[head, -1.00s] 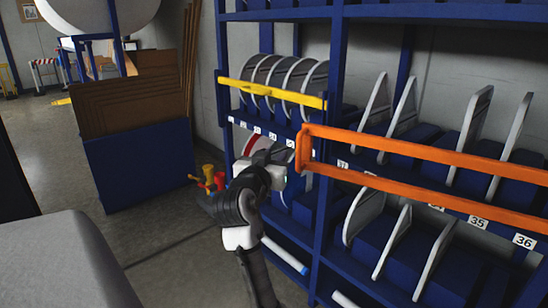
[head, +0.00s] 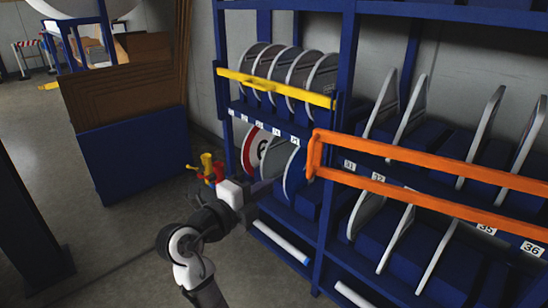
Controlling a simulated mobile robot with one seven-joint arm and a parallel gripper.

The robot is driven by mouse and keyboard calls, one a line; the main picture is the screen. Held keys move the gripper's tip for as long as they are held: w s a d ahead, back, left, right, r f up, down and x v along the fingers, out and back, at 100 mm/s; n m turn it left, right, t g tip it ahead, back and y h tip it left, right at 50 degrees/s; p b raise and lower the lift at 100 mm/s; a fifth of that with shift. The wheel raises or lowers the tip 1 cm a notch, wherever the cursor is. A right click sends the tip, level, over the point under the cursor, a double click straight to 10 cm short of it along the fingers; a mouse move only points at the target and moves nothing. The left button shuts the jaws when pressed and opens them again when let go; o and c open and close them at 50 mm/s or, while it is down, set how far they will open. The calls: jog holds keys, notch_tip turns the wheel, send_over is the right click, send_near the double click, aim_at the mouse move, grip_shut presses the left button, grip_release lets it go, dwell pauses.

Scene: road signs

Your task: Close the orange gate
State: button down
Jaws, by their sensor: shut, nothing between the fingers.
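The orange gate (head: 432,184) is a two-rail bar frame on the right bay of the blue rack. Its left end is beside the blue upright, and its right end runs out of the picture, so I cannot tell whether it is latched. My gripper (head: 268,187) is in front of the lower left bay, left of the gate's left end and apart from it. Its fingers are small and dark here; it appears shut and empty.
A yellow gate (head: 275,86) crosses the upper left bay. Round signs, one red and white (head: 254,151), stand in the rack slots. Red and yellow fittings (head: 208,168) are behind my gripper. A blue bin (head: 133,155) of brown boards stands left. Floor shows at lower left.

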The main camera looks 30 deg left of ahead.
jog(key=p, duration=0.5)
send_near(309, 159)
jog(key=x, duration=0.5)
jog(key=shift+w+r, duration=0.15)
jog(key=shift+w, duration=0.05)
jog(key=shift+w+d, duration=0.15)
jog(key=shift+w, duration=0.5)
